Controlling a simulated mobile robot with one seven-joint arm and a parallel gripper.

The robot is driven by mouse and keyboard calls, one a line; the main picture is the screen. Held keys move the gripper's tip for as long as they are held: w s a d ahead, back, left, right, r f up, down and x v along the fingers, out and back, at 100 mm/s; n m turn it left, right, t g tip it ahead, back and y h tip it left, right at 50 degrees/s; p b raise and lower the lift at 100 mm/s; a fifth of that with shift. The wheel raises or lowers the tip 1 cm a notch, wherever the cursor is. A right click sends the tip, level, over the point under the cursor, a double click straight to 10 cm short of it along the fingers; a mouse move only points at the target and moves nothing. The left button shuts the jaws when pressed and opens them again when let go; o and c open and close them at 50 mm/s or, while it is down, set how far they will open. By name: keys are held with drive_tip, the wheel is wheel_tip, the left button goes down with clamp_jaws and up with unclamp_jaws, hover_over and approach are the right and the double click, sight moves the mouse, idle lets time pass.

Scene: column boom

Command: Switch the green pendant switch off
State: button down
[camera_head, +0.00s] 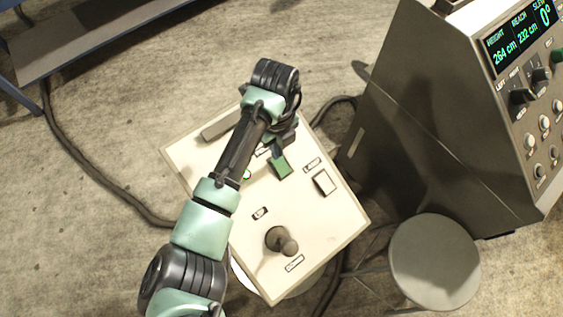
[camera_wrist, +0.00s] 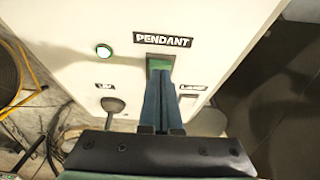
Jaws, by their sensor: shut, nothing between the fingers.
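The green pendant switch (camera_head: 280,167) sits on the white control panel (camera_head: 335,215) in the head view, just below my arm's end. In the wrist view the green switch (camera_wrist: 160,63) shows under the PENDANT label, partly covered by my fingers. My gripper (camera_wrist: 160,76) is shut and empty, its blue fingers together with their tips over the switch. I cannot tell whether they touch it. In the head view my gripper is mostly hidden behind my wrist. A round lamp (camera_wrist: 104,51) with a green edge is left of the label.
A dark joystick (camera_head: 281,240) stands up near the panel's front corner. A white rocker (camera_head: 324,182) is right of the green switch. A large console (camera_head: 440,110) with a lit display and a round stool (camera_head: 435,262) stand at right. Cables lie on the floor.

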drive_tip(key=shift+f+b, duration=0.65)
drive_tip(key=shift+f, duration=0.35)
drive_tip(key=shift+r, duration=0.15)
wheel_tip(320, 180, up, 7)
drive_tip(key=p, duration=0.6)
idle(0.4)
idle(0.4)
